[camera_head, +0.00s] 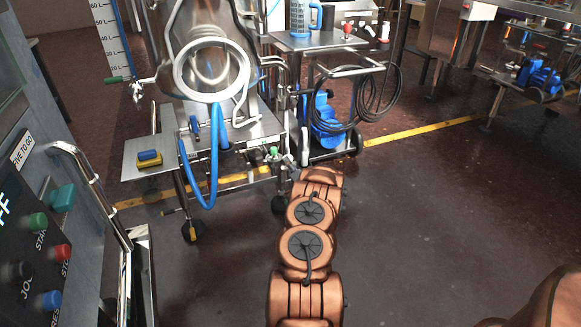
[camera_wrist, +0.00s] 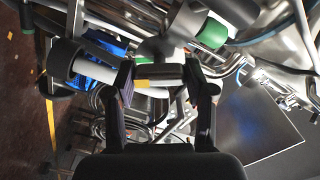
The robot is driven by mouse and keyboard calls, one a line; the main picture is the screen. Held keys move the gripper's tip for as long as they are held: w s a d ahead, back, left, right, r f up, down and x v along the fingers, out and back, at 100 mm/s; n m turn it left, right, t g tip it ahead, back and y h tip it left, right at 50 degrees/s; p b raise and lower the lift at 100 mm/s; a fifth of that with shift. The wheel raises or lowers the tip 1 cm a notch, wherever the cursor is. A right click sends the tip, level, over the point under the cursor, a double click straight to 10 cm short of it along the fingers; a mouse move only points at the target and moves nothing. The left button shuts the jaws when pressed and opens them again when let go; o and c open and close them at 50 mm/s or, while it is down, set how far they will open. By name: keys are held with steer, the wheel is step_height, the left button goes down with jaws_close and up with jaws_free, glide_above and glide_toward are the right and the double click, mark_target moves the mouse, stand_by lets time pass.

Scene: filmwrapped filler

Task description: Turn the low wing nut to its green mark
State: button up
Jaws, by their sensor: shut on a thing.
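In the head view my arm reaches toward the steel machine's lower right side, and the gripper and nut are not clearly seen there.
A steel machine with a round ring opening (camera_head: 211,70) and a hanging blue hose (camera_head: 212,165) stands ahead. A cart with a blue pump (camera_head: 326,115) is to its right. A control panel (camera_head: 40,250) is close on the left. The floor at right is clear.

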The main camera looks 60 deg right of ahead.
steer(key=shift+a, duration=0.1)
steer(key=o, duration=1.2)
steer(key=shift+c, duration=0.2)
steer(key=v, duration=1.1)
steer(key=shift+s+a, duration=0.2)
steer(key=shift+s, duration=0.15)
